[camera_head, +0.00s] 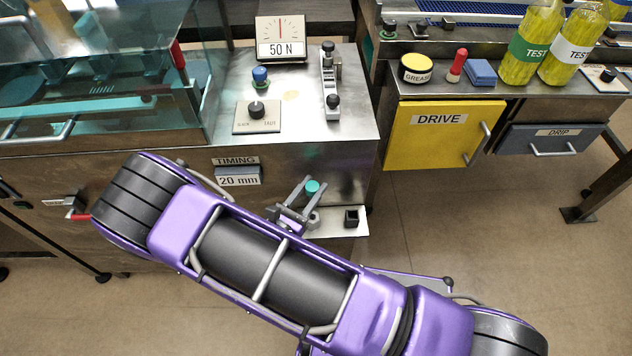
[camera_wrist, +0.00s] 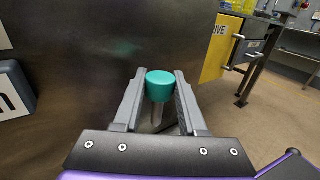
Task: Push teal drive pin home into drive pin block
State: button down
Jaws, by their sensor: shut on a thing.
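The teal drive pin (camera_head: 312,187) has a round teal head, and in the wrist view its head (camera_wrist: 160,80) and grey shaft show between the fingers. My gripper (camera_head: 310,190) is shut on the pin, one finger on each side. A small dark square block (camera_head: 351,217) with a dark top stands on the steel ledge (camera_head: 345,231), right of my gripper. A grey round part (camera_head: 314,220) sits on the ledge below the pin. I cannot tell which is the drive pin block, or whether the pin touches either.
The cabinet wall is close behind my gripper. A yellow DRIVE door (camera_head: 440,140) stands to the right. Open floor (camera_head: 450,230) lies right of the ledge.

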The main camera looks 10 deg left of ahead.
jog(key=shift+s, duration=0.15)
jog(key=shift+f+b, duration=2.35)
jog(key=shift+f, duration=0.55)
jog(key=shift+f+b, duration=1.95)
jog(key=shift+f, duration=0.35)
jog(key=shift+c, duration=1.9)
grip_release()
jog(key=shift+r, duration=0.1)
jog(key=v, duration=1.7)
jog(key=shift+s+p, duration=0.15)
jog(key=shift+p, duration=0.15)
jog(key=shift+a+r, duration=0.1)
jog(key=shift+a, duration=0.1)
